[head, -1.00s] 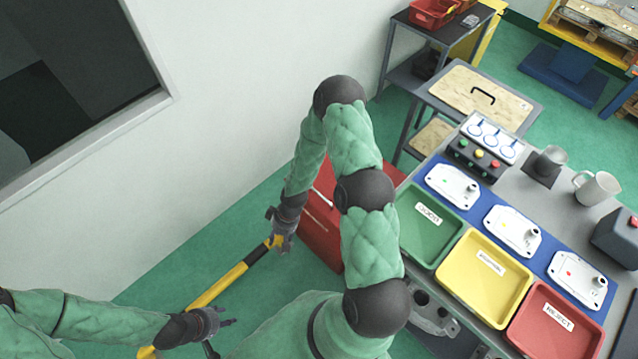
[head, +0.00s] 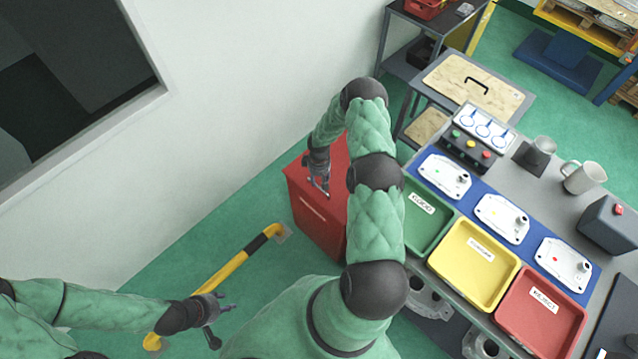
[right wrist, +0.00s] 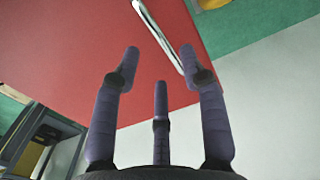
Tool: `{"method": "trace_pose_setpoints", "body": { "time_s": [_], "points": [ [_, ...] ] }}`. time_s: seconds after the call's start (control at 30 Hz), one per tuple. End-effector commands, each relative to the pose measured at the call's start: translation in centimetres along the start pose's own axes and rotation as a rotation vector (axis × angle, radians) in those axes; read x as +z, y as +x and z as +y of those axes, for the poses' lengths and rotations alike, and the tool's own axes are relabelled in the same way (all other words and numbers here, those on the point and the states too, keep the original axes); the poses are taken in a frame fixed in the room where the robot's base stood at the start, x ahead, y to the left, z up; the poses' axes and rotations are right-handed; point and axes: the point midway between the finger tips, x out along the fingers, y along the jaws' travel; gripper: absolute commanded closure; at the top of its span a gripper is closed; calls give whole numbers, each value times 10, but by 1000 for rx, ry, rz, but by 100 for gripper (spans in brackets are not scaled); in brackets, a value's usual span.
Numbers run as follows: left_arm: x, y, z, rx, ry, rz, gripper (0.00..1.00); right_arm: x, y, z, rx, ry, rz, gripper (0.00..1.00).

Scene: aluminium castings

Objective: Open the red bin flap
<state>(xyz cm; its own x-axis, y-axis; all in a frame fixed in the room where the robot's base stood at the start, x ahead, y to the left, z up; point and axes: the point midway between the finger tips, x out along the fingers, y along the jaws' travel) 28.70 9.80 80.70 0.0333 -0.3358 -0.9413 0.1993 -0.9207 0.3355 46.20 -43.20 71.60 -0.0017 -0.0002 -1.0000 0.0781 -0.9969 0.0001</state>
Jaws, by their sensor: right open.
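The red bin (head: 317,214) stands on the green floor by the wall, left of the work table. Its flat red top also fills the upper part of the right wrist view (right wrist: 120,60). A pale bar handle (right wrist: 160,36) runs across this red surface. My right gripper (head: 322,188) is over the bin's top near its front edge. In the right wrist view its fingers (right wrist: 160,68) are spread and empty, pointing at the handle; I cannot tell whether they touch it. My left gripper (head: 222,308) hangs at the lower left, away from the bin; its opening is too small to judge.
A yellow and black floor rail (head: 235,272) lies left of the bin. The work table at right holds a green tray (head: 425,222), a yellow tray (head: 474,262) and a red tray (head: 541,312). A cart with a wooden board (head: 478,84) stands behind.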

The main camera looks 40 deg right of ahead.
Motion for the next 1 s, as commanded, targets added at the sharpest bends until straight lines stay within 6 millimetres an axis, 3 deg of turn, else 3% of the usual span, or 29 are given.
{"method": "trace_pose_setpoints", "body": {
  "time_s": [0.1, 0.3, 0.67, 0.7, 0.83, 1.0],
  "points": [
    [0, 2, -1, 0, 0, 0, 60, 0, 20, -1, -1, 0, 0, 57],
    [0, 4, -1, 0, 0, 0, 60, 0, 37, -1, -1, 1, 1, 57],
    [0, 4, -1, 0, 0, 0, 60, -1, 41, 0, 0, 0, 2, 57],
    [0, 4, -1, 0, 0, 0, 60, 0, 41, 0, 0, 0, 2, 60],
    [0, 4, -1, 0, 0, 0, 60, 0, 41, 0, 0, 0, 2, 97],
    [0, 4, -1, 0, 0, 0, 60, 0, 41, 0, 0, 0, 2, 100]
  ]
}}
